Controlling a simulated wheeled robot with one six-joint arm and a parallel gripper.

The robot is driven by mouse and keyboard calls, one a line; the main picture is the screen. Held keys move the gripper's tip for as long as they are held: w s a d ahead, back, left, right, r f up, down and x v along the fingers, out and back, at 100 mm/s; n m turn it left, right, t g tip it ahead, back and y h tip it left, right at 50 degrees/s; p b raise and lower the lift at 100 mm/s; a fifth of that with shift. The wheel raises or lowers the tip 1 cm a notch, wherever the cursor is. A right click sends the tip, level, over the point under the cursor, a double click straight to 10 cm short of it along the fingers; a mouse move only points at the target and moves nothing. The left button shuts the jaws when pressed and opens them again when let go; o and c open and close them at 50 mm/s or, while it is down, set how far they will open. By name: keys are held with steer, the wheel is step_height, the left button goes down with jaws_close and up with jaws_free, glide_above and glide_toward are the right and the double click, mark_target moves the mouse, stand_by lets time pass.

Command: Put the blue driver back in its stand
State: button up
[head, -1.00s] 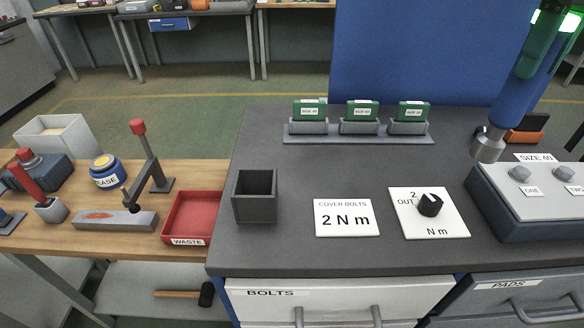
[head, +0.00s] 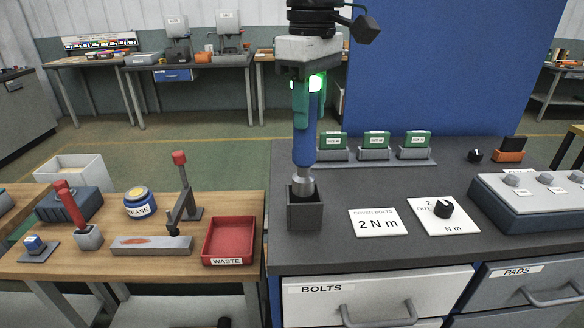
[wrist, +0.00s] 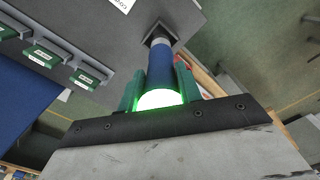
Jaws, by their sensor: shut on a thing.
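The blue driver (head: 304,145) hangs upright, its silver nose pointing down. My gripper (head: 308,98) is shut on its upper part, with green fingers on either side and a green glow at its top. The stand, a dark grey square open-topped holder (head: 305,216), is on the grey bench top directly below. The silver nose is at the stand's mouth; how far inside it is, I cannot tell. In the wrist view the driver (wrist: 161,65) runs from my gripper (wrist: 161,88) toward the stand (wrist: 158,31), and its lower end overlaps the opening.
A red waste tray (head: 229,238) is on the wooden table left of the stand. A "2 N m" card (head: 378,223) and a white plate with a black knob (head: 444,209) lie right. Green boxes in grey holders (head: 374,154) stand behind. A grey console (head: 535,205) is far right.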

mark_target(308, 144)
steer(key=shift+f, duration=3.3)
steer(key=o, duration=1.2)
step_height(308, 144, up, 12)
steer(key=shift+r, duration=0.15)
steer(key=s+d+f+m, duration=0.3)
steer(key=s+d+f, duration=0.1)
steer(key=d, duration=0.3)
steer(key=s+d+f+m, duration=0.2)
steer(key=s+d+f, duration=0.15)
steer(key=d, duration=0.25)
steer(key=s+d+f+m, duration=0.1)
steer(key=s+d+f, duration=0.1)
steer(key=s+f, duration=0.2)
steer(key=s+d+f+m+t, duration=0.1)
steer(key=s+d+f+m, duration=0.1)
steer(key=s+f, duration=0.1)
steer(key=s+d+f+m, duration=0.2)
steer(key=s+d+f, duration=0.1)
steer(key=s+f, duration=0.1)
steer(key=shift+s+f, duration=0.3)
steer(key=shift+f, duration=0.2)
